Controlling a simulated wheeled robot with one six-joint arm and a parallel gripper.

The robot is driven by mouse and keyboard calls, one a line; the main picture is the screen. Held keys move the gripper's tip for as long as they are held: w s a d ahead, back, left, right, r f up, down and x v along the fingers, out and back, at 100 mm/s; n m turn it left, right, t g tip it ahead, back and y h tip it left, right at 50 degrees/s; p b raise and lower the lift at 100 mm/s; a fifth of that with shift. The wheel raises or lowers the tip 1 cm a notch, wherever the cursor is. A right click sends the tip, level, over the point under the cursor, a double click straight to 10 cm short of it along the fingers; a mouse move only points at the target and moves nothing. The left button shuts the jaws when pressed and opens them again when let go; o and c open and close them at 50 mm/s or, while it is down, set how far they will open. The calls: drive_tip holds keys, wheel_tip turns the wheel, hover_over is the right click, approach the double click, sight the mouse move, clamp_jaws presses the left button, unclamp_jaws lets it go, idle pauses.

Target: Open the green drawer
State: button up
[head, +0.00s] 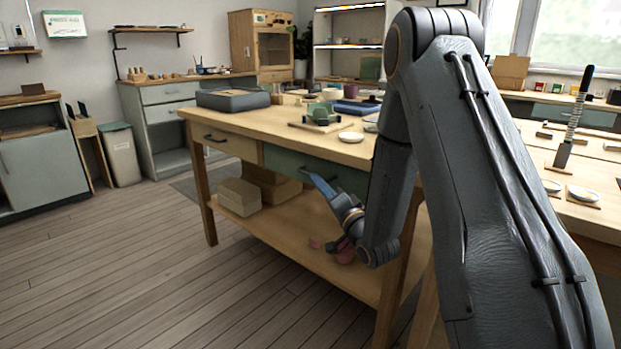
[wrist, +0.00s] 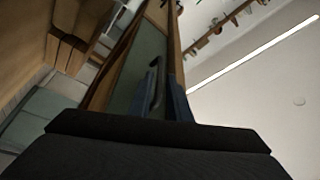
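The green drawer (head: 285,160) is in the front of the wooden workbench (head: 240,131), right of a plain wood drawer (head: 225,141). Its front looks flush with the bench. In the wrist view the green front (wrist: 146,60) stands steeply tilted, with a dark bar handle (wrist: 154,86) on it. My gripper (head: 314,179) is at the drawer front, its blue finger pointing up to the left. In the wrist view a blue finger (wrist: 179,100) is close beside the handle. Whether it touches, and the gap between the fingers, cannot be made out.
Cardboard boxes (head: 239,197) stand on the bench's lower shelf (head: 290,245). A grey tray (head: 233,99) and a green block (head: 321,111) are on the bench top. The wooden floor (head: 130,270) in front of the bench is clear. My arm covers the bench's right part.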

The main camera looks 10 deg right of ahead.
sight(310, 174)
drive_tip(key=b+x, duration=0.1)
drive_tip(key=x, duration=0.4)
drive_tip(key=shift+w+a+r, duration=0.1)
drive_tip(key=shift+w+a, duration=0.05)
drive_tip(key=shift+w, duration=0.15)
drive_tip(key=shift+c, duration=0.4)
clamp_jaws()
